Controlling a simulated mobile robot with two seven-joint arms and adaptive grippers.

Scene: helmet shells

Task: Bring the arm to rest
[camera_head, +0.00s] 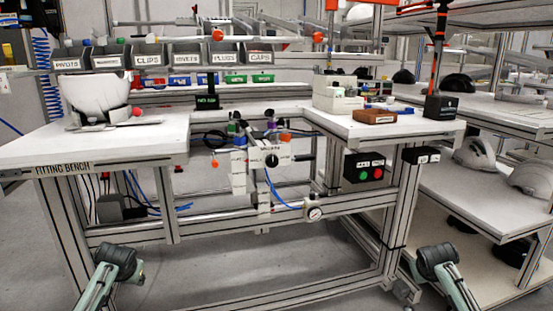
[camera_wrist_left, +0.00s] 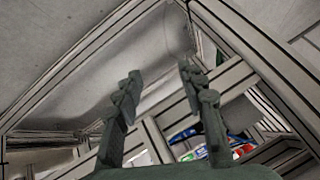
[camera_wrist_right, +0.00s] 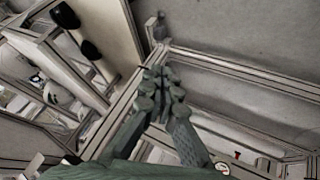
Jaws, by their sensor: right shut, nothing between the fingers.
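My left gripper (camera_wrist_left: 160,76) shows in the left wrist view with its two fingers well apart and nothing between them. Bench frame bars and pale floor lie beyond it. My right gripper (camera_wrist_right: 161,78) shows in the right wrist view with its fingertips together and nothing held. Frame bars and grey floor lie beyond it. In the head view, my left arm (camera_head: 118,263) is at the bottom left and my right arm (camera_head: 437,262) at the bottom right, both low in front of the bench. Neither gripper's fingers can be made out there.
The fitting bench (camera_head: 40,146) stands ahead, with a white helmet shell (camera_head: 97,95) at its left and labelled bins (camera_head: 150,58) above. A brown block (camera_head: 374,117) lies on its right part. A shelf rack (camera_head: 495,198) with helmet shells stands at right. Floor (camera_head: 225,270) between my arms is clear.

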